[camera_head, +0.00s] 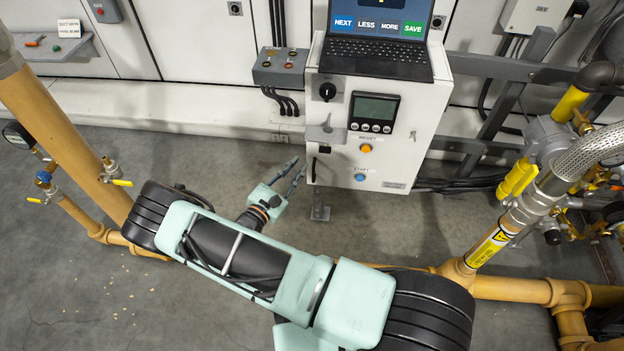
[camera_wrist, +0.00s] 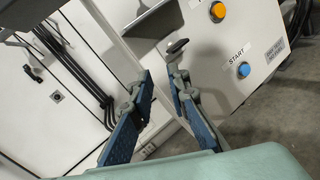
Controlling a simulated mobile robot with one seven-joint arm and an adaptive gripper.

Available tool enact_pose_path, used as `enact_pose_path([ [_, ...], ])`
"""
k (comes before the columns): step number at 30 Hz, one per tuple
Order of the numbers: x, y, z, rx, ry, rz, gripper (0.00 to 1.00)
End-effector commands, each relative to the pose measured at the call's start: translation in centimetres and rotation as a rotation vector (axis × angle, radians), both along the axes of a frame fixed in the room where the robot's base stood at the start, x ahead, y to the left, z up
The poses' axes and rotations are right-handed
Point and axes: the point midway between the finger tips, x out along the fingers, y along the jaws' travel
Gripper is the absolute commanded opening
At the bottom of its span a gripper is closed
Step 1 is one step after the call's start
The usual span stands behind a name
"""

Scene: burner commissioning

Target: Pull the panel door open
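The control panel is a pale grey cabinet with its door (camera_head: 395,155) facing me; the door looks shut. The door carries a black rotary switch, a small display, an orange button and a blue START button. A dark handle (camera_head: 313,170) stands out at the door's lower left edge. It also shows in the wrist view, where the handle (camera_wrist: 178,46) lies just past the right fingertip. My gripper (camera_head: 300,166) is left of the handle. In the wrist view my gripper (camera_wrist: 160,70) has its fingers apart, with nothing seen between them. Whether a finger touches the handle I cannot tell.
A laptop (camera_head: 375,50) sits on top of the panel. A grey switch box (camera_head: 281,68) with hanging cables is at its left. Yellow pipes and valves (camera_head: 515,180) stand at the right, and another yellow pipe (camera_head: 65,135) at the left.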

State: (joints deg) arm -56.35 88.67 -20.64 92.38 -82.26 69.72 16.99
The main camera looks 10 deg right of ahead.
Motion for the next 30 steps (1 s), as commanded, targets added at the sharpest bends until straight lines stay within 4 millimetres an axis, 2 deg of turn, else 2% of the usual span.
enact_pose_path([
  [1, -0.7, -0.4, -3.2, -0.06, 0.043, 0.042, 0.16],
  [3, -1.3, -0.7, -5.9, -0.128, 0.09, 0.096, 0.16],
  [6, -2.1, -1.1, -8.9, -0.202, 0.144, 0.158, 0.16],
  [9, -2.7, -1.4, -10.8, -0.246, 0.179, 0.195, 0.16],
  [13, -2.8, -1.6, -11.7, -0.269, 0.197, 0.217, 0.16],
  [17, -1.8, -2.2, -11.8, -0.269, 0.197, 0.217, 0.16],
  [30, 5.0, -6.0, -11.8, -0.267, 0.197, 0.214, 0.16],
])
